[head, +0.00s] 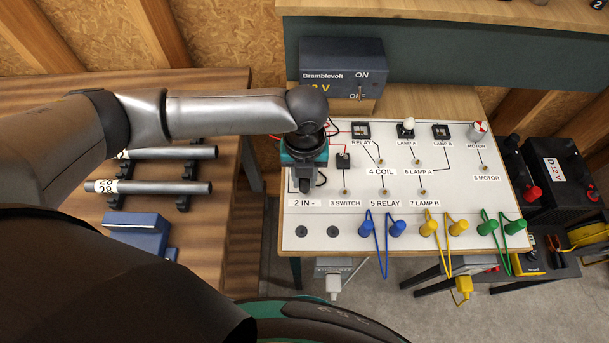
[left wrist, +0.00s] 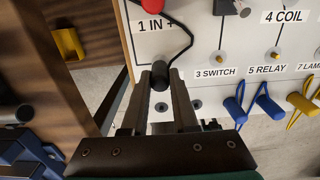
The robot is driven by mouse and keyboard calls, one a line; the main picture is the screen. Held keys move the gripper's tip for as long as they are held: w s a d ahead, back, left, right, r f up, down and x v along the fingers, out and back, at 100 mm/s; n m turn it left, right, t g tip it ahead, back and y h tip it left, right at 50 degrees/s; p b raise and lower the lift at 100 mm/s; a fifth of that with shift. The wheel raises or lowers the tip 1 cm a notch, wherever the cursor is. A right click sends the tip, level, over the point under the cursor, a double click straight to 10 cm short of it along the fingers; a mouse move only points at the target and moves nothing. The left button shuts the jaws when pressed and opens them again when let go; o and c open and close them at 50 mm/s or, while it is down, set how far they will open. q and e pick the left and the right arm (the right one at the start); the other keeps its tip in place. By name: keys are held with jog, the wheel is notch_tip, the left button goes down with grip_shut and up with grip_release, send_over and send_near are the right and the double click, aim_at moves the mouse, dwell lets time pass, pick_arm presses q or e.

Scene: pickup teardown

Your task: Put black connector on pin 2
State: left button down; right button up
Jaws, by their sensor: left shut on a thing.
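My left gripper (head: 305,182) hangs over the left side of the white board (head: 420,225), just above the "2 IN -" label (head: 304,202). In the left wrist view, my left gripper (left wrist: 160,88) is shut on the black connector (left wrist: 160,76), a short dark cylinder between the fingertips. A black cable (left wrist: 188,38) curves up and right from it. Pin 2 is hidden by the gripper and connector; I cannot tell whether the connector touches it. The red connector (left wrist: 153,5) stands at "1 IN +", above the black one. My right gripper is not in view.
Blue leads (head: 381,229), yellow leads (head: 443,228) and green leads (head: 502,226) stand along the board's front edge. The Bramblevolt supply box (head: 325,82) is behind the board. A wooden bench with metal rods (head: 160,188) is left, with a gap between.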

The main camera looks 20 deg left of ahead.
pick_arm(q)
jog(key=shift+f, duration=0.1)
jog(key=shift+f+b, duration=0.45)
jog(key=shift+f, duration=0.35)
dwell(0.3)
jog(key=c, duration=0.6)
grip_release()
jog(key=shift+r, duration=0.1)
notch_tip(320, 180, up, 15)
jog(key=p, duration=0.2)
jog(key=shift+s+d, duration=0.1)
